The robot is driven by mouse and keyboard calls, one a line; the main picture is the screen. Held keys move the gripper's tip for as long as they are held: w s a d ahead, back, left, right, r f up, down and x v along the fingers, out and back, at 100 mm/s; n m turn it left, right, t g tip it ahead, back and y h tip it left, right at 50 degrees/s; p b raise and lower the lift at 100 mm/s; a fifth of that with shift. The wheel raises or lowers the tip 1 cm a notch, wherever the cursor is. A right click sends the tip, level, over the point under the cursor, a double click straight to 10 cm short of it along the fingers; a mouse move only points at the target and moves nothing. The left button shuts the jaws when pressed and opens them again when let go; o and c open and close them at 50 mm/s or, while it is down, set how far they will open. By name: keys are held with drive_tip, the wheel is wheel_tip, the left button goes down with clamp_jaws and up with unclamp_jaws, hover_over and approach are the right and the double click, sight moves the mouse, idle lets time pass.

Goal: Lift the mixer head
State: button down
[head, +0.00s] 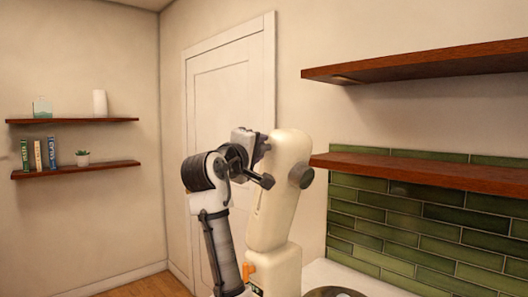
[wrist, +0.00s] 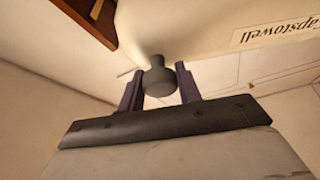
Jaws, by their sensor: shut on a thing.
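The cream stand mixer (head: 280,195) stands at the lower middle of the head view, with its head tilted steeply up above the body. A grey round knob (head: 301,177) shows on the right side of its head. In the wrist view, the cream mixer surface (wrist: 220,35) carries a name label, and a dark grey knob (wrist: 160,78) sticks out of it. My gripper (wrist: 159,92) is shut on this knob, one finger on each side. In the head view, my gripper (head: 264,164) is against the left side of the mixer head; the held knob is hidden there.
Two wooden shelves (head: 420,63) hang at right above green tiles (head: 420,220). A dark round rim (head: 335,292) shows on the white counter (head: 330,272). A white door (head: 230,95) is behind. Small shelves (head: 75,121) with books hang far left.

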idle(0.3)
drive_tip(key=c, duration=1)
unclamp_jaws()
drive_tip(key=shift+a, duration=0.1)
drive_tip(key=b+v, duration=0.6)
drive_tip(key=v, duration=0.7)
drive_tip(key=shift+s+a, duration=0.2)
drive_tip(key=shift+s, duration=0.15)
